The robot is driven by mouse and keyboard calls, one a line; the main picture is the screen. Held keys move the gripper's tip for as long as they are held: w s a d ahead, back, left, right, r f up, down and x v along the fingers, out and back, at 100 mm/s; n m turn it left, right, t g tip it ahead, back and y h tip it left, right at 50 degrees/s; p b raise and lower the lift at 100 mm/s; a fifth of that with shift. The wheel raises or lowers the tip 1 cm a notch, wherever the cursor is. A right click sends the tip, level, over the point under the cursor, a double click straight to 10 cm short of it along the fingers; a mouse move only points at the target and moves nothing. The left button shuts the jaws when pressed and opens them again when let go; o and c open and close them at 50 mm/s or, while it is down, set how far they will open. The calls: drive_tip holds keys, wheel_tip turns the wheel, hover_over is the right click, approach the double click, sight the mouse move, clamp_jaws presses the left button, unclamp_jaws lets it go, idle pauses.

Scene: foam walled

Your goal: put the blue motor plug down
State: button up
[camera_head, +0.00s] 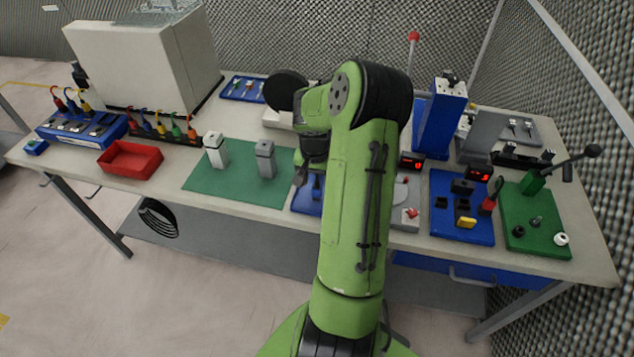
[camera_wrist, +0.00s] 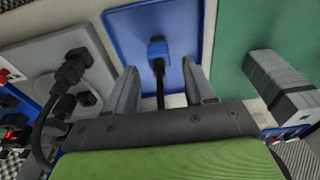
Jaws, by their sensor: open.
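The blue motor plug (camera_wrist: 157,50) rests on a blue plate (camera_wrist: 190,25) in the wrist view, with a black cable running from it toward my wrist. My gripper (camera_wrist: 160,68) is open, with one finger on each side of the plug and cable and a visible gap on both sides. In the head view my gripper (camera_head: 300,178) is low over the blue plate (camera_head: 302,203). My arm hides much of that plate. A bit of blue beside the gripper may be the plug, but it is too small to tell.
A green mat (camera_head: 225,186) with a white block (camera_head: 215,150) and a grey block (camera_head: 265,158) lies left of the gripper. A grey plate with a black plug (camera_wrist: 75,70) is on the other side. A red tray (camera_head: 130,160) stands farther left.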

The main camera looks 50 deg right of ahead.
wheel_tip(320, 180, up, 10)
drive_tip(key=a+p, duration=0.1)
drive_tip(key=shift+s+a+f, duration=0.15)
drive_tip(key=shift+s+f, duration=0.05)
drive_tip(key=shift+s, duration=0.1)
drive_tip(key=w+a+r+n+t+h, duration=0.1)
drive_tip(key=a+r+n, duration=0.2)
drive_tip(key=a+r, duration=0.35)
drive_tip(key=a+r+n+h, duration=0.1)
drive_tip(key=a+r+n, duration=0.2)
drive_tip(key=a, duration=0.6)
drive_tip(key=s+a+r+n+t+y, duration=0.3)
drive_tip(key=s+a+n, duration=0.4)
drive_tip(key=s+a, duration=0.4)
drive_tip(key=a+t, duration=0.1)
drive_tip(key=a, duration=0.3)
drive_tip(key=shift+s+a, duration=0.25)
drive_tip(key=shift+s, duration=0.1)
drive_tip(key=shift+d+r, duration=0.15)
